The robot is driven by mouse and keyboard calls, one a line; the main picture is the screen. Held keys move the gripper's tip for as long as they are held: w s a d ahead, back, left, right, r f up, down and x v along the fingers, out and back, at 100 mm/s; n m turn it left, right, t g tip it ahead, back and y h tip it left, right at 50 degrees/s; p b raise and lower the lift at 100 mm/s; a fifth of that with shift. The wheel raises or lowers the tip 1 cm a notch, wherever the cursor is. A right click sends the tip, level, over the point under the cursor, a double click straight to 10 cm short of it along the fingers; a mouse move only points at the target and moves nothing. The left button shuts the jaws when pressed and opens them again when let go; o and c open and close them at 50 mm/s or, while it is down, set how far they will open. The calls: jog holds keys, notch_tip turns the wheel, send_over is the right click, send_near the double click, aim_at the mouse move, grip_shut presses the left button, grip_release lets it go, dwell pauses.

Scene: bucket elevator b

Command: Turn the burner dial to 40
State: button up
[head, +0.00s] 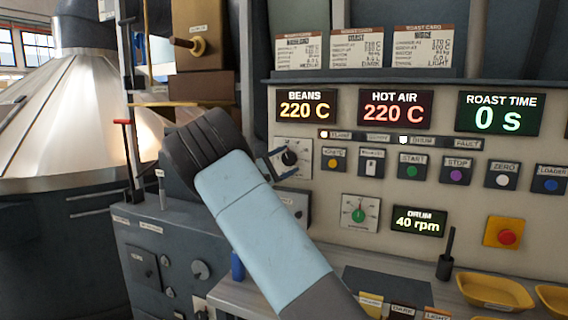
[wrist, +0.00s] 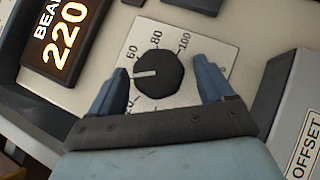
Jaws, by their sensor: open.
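The burner dial (wrist: 158,74) is a black, many-sided knob on a pale plate, with a white pointer line. In the wrist view the pointer aims left, just below the printed 60. The marks 80 and 100 also show; the labels lower left are partly hidden by the left finger. In the head view the dial (head: 290,158) is left of the button row, partly behind my gripper. My gripper (wrist: 161,68) is open, with its blue fingers on either side of the dial and gaps visible. In the head view my gripper (head: 277,164) faces the panel at the dial.
The beans display (head: 306,106) reads 220 C above the dial. An ignite button (head: 333,164) is to its right. A second dial (head: 359,213) is below right. A grey box marked OFFSET (wrist: 300,115) stands close to the right finger.

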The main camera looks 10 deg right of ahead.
jog(key=v, duration=1.4)
jog(key=shift+d, duration=0.15)
jog(key=s+d+r+n+t+y, duration=0.3)
jog(key=s+n+t+y, duration=0.2)
jog(key=n, duration=0.6)
jog(key=s+d+r+n+t+y, duration=0.2)
jog(key=s+n+t+y, duration=0.3)
jog(key=n, duration=0.6)
jog(key=shift+y, duration=0.4)
jog(key=x, duration=1.4)
jog(key=shift+w+f, duration=0.2)
jog(key=shift+w, duration=0.15)
jog(key=c, duration=1)
